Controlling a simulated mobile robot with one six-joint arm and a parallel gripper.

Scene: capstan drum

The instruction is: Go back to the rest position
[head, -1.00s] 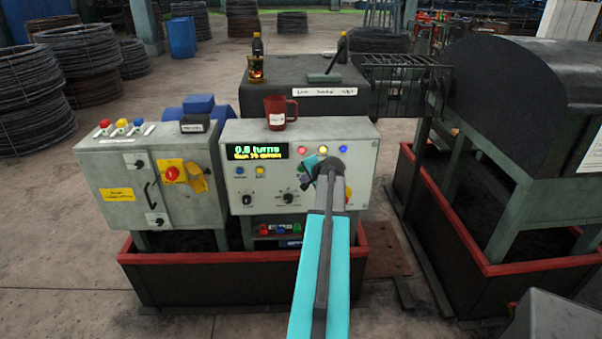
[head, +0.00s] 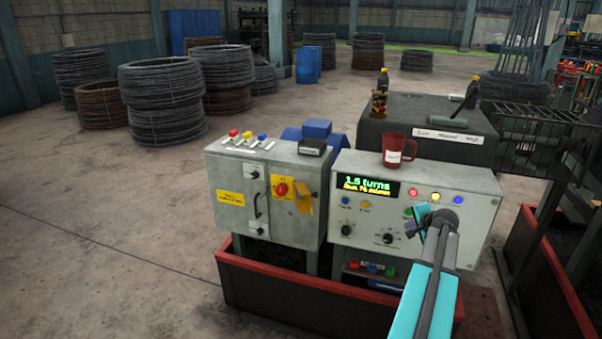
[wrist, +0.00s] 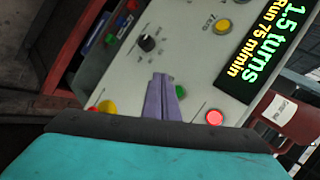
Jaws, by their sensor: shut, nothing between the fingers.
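My gripper (head: 411,226) is shut and empty, in front of the right part of the grey control panel (head: 480,199). In the wrist view, the shut fingers (wrist: 160,80) point at the panel, beside a partly hidden green button (wrist: 180,92). I cannot tell whether they touch the panel. The display (head: 367,186) reads "1.5 turns" with a yellow run line under it; the wrist view reads 75 m/min. A lit red lamp (wrist: 214,117) is right of the fingers. A black knob (wrist: 147,43) is above them. My forearm hides the panel's lower right.
A dark red mug (head: 393,152) stands on the panel top. A grey cabinet (head: 232,220) with switches stands left of the panel. A red-edged tray (head: 300,290) runs below both. Wire coils (head: 162,100) stand at the back left. The floor at left is clear.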

